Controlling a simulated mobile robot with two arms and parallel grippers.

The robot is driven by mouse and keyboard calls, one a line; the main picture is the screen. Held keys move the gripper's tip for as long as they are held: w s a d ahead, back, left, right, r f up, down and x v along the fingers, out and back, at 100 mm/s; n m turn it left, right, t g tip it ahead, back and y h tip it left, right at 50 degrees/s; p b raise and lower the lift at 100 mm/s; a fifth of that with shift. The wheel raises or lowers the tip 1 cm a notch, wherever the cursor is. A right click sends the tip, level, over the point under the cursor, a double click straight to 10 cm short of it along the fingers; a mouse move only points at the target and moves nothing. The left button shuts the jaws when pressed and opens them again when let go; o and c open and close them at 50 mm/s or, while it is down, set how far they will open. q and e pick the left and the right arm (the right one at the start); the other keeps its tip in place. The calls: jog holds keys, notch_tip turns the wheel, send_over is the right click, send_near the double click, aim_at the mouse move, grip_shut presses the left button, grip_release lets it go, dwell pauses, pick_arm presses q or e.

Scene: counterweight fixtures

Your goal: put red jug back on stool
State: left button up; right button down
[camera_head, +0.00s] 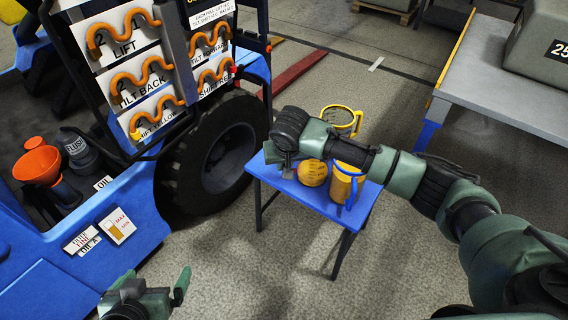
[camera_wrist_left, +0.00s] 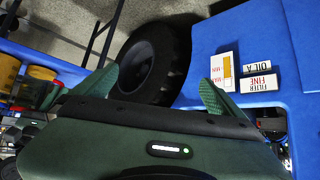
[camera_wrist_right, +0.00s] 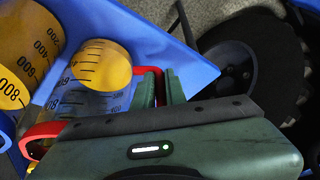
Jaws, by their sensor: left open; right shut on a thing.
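In the head view, the right gripper (camera_head: 285,165) is at the stool's left part. My left gripper (camera_head: 155,283) is open and empty, low at the front left, far from the stool.
A blue-handled jug (camera_head: 343,187) and a yellow-handled jug (camera_head: 342,117) stand to the right of and behind the red jug. A blue vehicle with a black tyre (camera_head: 215,150) and hook panel is left of the stool. A grey table (camera_head: 490,80) is at right. Floor in front is clear.

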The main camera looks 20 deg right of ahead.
jog(key=shift+f, duration=0.1)
pick_arm(q)
jog(key=shift+s+a+f, duration=0.1)
jog(key=shift+s+f, duration=0.1)
pick_arm(e)
jog(key=c, duration=1.5)
grip_release()
jog(key=shift+o, duration=0.2)
jog(key=shift+s+r, duration=0.1)
jog(key=shift+r, duration=0.25)
pick_arm(q)
jog(key=s+a+f+g+y+p, duration=0.1)
jog(key=s+a+f+g+p, duration=0.1)
jog(key=s, duration=0.8)
jog(key=a+g+p, duration=0.1)
jog(key=g+p, duration=0.1)
jog(key=g, duration=0.1)
jog(key=shift+g, duration=0.3)
pick_arm(e)
jog(key=v, duration=1.1)
jog(key=shift+r, duration=0.2)
